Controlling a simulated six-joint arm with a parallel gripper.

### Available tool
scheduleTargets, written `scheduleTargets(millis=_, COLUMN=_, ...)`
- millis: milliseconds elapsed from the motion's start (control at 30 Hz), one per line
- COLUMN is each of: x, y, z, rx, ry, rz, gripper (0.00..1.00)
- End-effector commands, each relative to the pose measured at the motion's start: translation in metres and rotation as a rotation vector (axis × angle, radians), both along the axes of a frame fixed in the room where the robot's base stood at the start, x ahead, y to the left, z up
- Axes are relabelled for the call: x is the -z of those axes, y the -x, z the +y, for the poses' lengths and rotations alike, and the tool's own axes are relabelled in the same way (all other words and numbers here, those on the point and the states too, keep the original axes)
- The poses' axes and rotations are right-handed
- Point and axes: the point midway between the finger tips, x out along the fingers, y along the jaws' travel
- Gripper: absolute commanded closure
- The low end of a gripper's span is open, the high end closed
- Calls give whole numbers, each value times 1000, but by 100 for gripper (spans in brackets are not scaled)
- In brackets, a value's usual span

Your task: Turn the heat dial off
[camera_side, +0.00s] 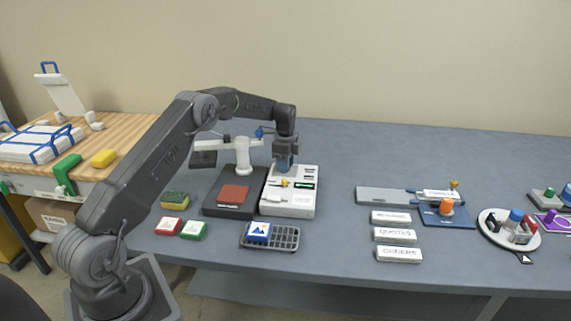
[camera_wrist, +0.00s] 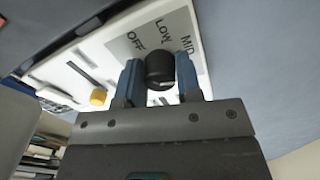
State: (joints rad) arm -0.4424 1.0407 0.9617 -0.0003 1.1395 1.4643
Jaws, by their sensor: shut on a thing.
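The heat dial (camera_wrist: 160,70) is a black round knob on a white control panel (camera_wrist: 105,50), seen in the wrist view. The panel has the words OFF, LOW and MID around the knob. My gripper (camera_wrist: 158,82) is shut on the dial, with one blue finger on each side of it. The dial's pointer is not clear, so its setting cannot be told. In the side view my gripper (camera_side: 285,163) points down over the back of the white laminator unit (camera_side: 290,205), and hides the dial there.
A white post with a crossbar (camera_side: 243,160) stands just left of my gripper on a dark base with a red-brown pad (camera_side: 234,194). A yellow knob (camera_wrist: 98,98) is on the panel. A grey rack (camera_side: 285,238) lies in front.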

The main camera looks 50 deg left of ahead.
Motion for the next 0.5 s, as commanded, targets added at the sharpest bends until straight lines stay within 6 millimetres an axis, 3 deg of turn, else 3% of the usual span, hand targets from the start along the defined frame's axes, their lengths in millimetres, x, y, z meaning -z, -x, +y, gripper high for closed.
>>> scheduleTargets(millis=300, x=0, y=0, z=0, rx=1, ry=0, rz=0, gripper=42)
scheduleTargets(millis=500, x=0, y=0, z=0, rx=2, ry=0, rz=0, gripper=42)
